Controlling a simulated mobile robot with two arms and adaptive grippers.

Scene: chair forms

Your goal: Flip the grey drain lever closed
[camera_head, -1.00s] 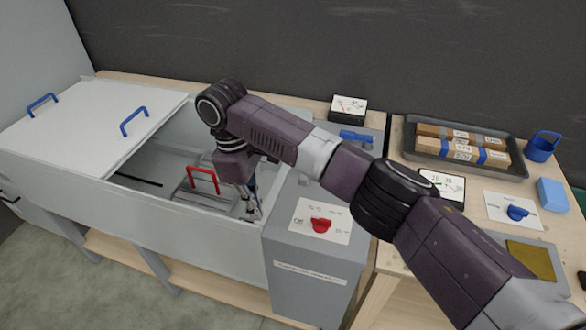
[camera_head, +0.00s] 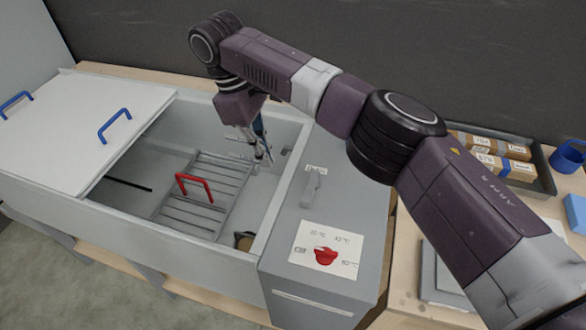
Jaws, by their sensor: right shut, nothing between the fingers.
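The grey drain lever (camera_head: 311,188) is on top of the grey control box (camera_head: 345,205), below a small white label (camera_head: 317,170). It points toward the front of the box. My right gripper (camera_head: 265,160) is shut and empty. It hangs at the right end of the open tank, to the left of the lever and a little farther back, apart from it. My left gripper is not in view.
The tank (camera_head: 215,248) holds a slatted rack with a red handle (camera_head: 195,187). A white lid (camera_head: 85,115) covers its left part. My right arm crosses over the box's back and the right table.

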